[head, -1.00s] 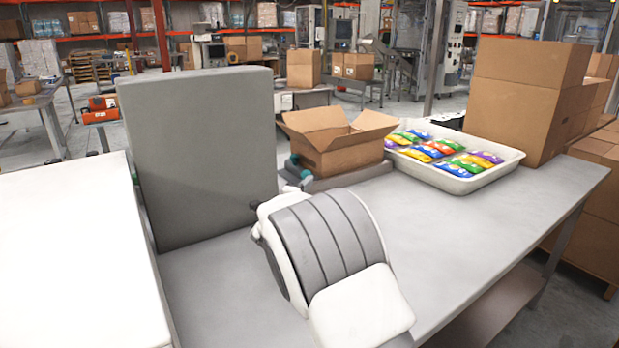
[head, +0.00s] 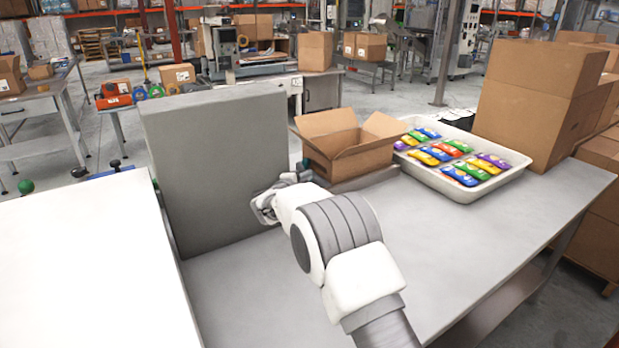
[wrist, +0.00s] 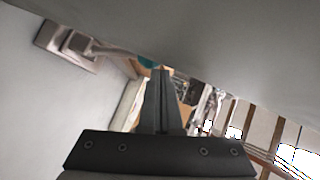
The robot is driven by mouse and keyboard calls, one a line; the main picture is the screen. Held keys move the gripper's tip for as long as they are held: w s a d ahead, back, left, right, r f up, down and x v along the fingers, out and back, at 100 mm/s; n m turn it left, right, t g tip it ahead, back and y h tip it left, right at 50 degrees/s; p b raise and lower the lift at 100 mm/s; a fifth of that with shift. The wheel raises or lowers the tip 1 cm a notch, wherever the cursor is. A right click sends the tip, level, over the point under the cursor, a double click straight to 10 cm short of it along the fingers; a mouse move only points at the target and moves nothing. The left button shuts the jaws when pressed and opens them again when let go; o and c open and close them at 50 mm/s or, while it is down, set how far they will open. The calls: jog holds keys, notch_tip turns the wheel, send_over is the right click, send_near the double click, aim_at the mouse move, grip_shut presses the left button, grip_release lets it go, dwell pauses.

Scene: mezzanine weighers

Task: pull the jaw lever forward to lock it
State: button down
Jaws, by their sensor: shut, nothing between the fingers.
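I cannot pick out the jaw lever with certainty. A green ball knob (head: 25,186) and a black knob (head: 80,172) show past the far edge of the white panel at the left in the head view, their mounts mostly hidden. My gripper shows in the wrist view (wrist: 161,75), its fingers shut together and empty. In the head view my arm reaches to the right side of the upright grey panel (head: 215,165), and the fingertips cannot be made out. A teal part (wrist: 148,62) shows beyond the fingertips in the wrist view.
An open carton (head: 345,150) stands behind my arm. A white tray (head: 440,182) of coloured packets and a large closed carton (head: 540,100) stand to its right. The white panel (head: 80,270) fills the lower left. The front right of the steel table (head: 480,235) is clear.

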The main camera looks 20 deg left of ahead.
jog(key=shift+w+a, duration=0.25)
jog(key=shift+s+a+r, duration=0.1)
jog(key=shift+s+r, duration=0.05)
jog(key=shift+r, duration=0.05)
dwell(0.6)
